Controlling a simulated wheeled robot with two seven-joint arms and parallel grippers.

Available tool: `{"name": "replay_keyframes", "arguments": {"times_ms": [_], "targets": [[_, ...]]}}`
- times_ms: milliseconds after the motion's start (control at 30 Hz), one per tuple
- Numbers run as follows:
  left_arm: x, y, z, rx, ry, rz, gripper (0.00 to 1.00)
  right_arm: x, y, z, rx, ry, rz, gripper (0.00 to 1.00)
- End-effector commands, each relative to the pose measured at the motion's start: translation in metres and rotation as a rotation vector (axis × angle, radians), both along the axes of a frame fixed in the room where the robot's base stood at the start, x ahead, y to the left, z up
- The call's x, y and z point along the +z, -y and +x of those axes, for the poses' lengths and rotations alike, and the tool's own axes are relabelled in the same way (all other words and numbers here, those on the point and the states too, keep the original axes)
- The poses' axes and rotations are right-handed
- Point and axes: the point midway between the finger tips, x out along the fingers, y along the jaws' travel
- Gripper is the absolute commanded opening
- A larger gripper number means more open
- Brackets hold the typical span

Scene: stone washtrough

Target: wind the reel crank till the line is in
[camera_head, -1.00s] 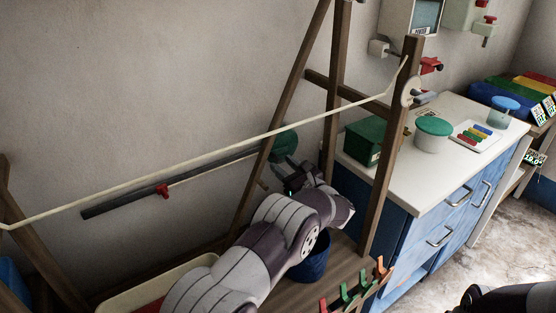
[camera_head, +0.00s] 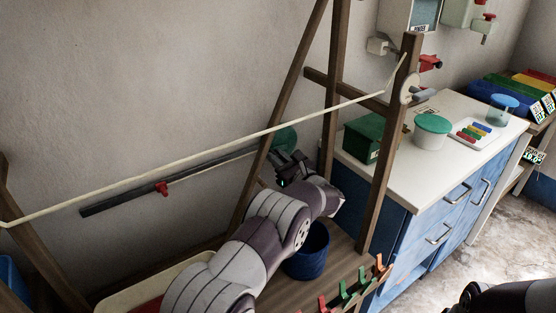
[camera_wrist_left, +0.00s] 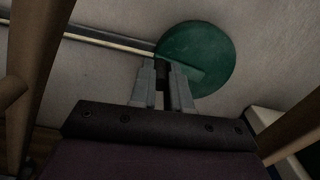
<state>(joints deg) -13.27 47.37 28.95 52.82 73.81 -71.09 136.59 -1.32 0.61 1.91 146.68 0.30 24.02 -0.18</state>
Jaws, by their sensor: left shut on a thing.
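The reel is a green disc (camera_head: 285,138) at the right end of a dark rail (camera_head: 120,202) along the wall. It also shows in the left wrist view (camera_wrist_left: 215,45). My left gripper (camera_head: 281,162) is at the lower front of the disc. In the left wrist view its fingers (camera_wrist_left: 163,74) are shut on a small dark crank handle (camera_wrist_left: 163,70), mostly hidden between them. A thin line runs along the rail, with a red clip (camera_head: 162,188) near its middle. My right gripper is not in view.
A cream rope (camera_head: 205,157) slants across to a wooden post (camera_head: 390,150). Frame legs (camera_head: 275,110) stand close to my left arm. A blue bucket (camera_head: 308,255) and several coloured pegs (camera_head: 345,290) are below. A white-topped cabinet (camera_head: 400,190) stands at the right.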

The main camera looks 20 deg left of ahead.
Motion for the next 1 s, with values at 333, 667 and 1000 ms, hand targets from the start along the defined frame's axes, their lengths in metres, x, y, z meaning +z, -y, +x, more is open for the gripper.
{"name": "replay_keyframes", "arguments": {"times_ms": [333, 667, 1000], "targets": [[0.009, 0.001, 0.002, 0.001, -0.171, 0.134, 0.0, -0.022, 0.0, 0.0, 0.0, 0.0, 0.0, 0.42], [0.021, 0.005, 0.006, 0.0, -0.351, 0.274, 0.0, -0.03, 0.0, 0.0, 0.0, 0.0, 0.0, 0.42], [0.027, 0.007, 0.008, 0.0, -0.446, 0.348, 0.0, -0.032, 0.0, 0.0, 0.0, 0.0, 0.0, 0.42]]}}
